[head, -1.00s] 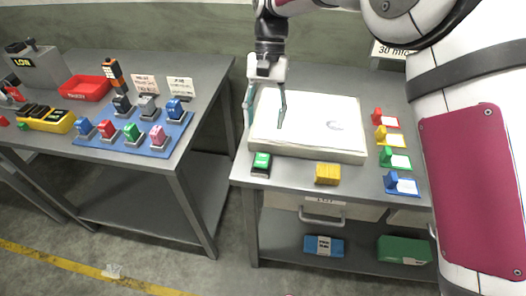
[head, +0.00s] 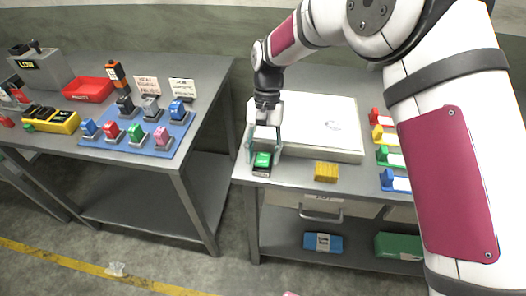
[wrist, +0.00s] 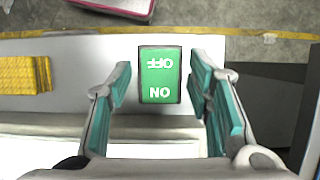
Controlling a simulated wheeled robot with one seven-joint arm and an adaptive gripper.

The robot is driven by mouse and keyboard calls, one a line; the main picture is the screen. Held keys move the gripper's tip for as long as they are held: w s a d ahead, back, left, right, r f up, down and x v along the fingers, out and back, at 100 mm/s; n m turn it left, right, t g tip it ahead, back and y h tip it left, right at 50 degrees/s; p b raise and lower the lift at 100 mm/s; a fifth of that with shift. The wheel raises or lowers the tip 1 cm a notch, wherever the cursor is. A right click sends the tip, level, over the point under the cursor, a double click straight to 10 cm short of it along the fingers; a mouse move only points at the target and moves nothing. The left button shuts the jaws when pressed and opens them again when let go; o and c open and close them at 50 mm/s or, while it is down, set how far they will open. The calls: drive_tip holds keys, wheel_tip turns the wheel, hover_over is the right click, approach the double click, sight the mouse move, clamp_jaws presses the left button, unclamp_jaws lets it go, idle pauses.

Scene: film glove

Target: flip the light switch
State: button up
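The light switch (head: 262,160) is a green rocker in a dark housing at the front left corner of the right table. In the wrist view the green switch (wrist: 160,76) shows the words OFF and ON, upside down, with ON on the side nearer my gripper. My gripper (head: 264,150) is above the switch, pointing down, with its teal-padded fingers apart. In the wrist view my gripper (wrist: 162,100) has one finger on each side of the switch and nothing between them but the switch. I cannot tell whether the fingers touch it.
A white light box (head: 320,122) lies just behind the switch. A yellow block (head: 326,172) sits to the right at the front edge. Colored stamps and cards (head: 390,157) stand farther right. The left table (head: 150,68) holds a blue stamp tray and red bin.

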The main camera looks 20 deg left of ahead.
drive_tip(key=c, duration=0.8)
drive_tip(key=shift+s+d+r+t+p, duration=0.15)
drive_tip(key=shift+s+t+p, duration=0.45)
drive_tip(key=shift+p, duration=0.6)
drive_tip(key=shift+t+y+p, duration=0.4)
drive_tip(key=shift+t+p, duration=0.6)
drive_tip(key=shift+p, duration=0.1)
drive_tip(key=shift+t, duration=0.3)
drive_tip(key=shift+w+f, duration=0.1)
drive_tip(key=shift+f, duration=0.1)
drive_tip(key=o, duration=1.1)
drive_tip(key=shift+o, duration=0.2)
drive_tip(key=shift+r, duration=0.1)
